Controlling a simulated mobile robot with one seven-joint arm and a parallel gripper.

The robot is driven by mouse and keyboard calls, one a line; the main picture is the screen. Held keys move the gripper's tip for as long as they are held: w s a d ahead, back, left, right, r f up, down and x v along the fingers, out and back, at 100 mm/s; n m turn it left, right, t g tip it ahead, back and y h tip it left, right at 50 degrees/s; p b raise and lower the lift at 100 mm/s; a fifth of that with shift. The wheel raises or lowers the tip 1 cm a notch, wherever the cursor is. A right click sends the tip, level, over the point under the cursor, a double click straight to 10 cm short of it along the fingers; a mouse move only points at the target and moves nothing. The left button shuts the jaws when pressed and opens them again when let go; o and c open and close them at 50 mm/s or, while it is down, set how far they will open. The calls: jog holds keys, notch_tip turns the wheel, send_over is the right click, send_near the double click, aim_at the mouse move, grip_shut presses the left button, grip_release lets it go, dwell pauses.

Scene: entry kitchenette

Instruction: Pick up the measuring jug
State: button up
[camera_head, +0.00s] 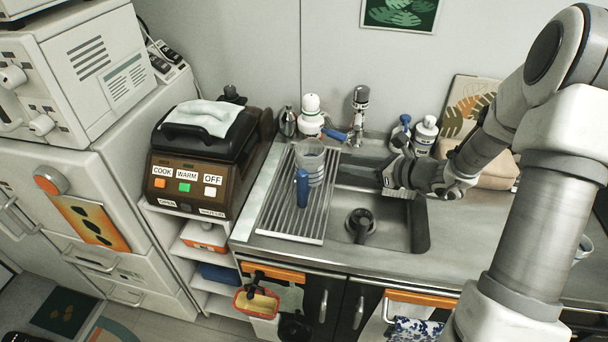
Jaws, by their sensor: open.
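The measuring jug (311,160) is a clear cup-like vessel with a blue handle. It stands upright on the ribbed drying rack (282,222) left of the sink. The blue handle (302,188) is on the side facing me. My gripper (388,183) is open and hangs over the sink, to the right of the jug and apart from it. The gap between the fingers is hard to see from this angle.
The sink (420,229) lies right of the rack. A faucet (357,112), white bottle (311,112) and soap bottles (425,134) stand behind. A brown cooking appliance (190,177) stands to the left. Bare counter (455,240) lies right of the sink.

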aim_at(302, 156)
jog(key=p+x, duration=0.1)
jog(key=x, duration=1.5)
jog(key=shift+a+f+p, duration=0.15)
jog(key=shift+a+p, duration=0.25)
jog(key=shift+w, duration=0.1)
grip_shut()
jog(key=shift+d, duration=0.1)
dwell(0.4)
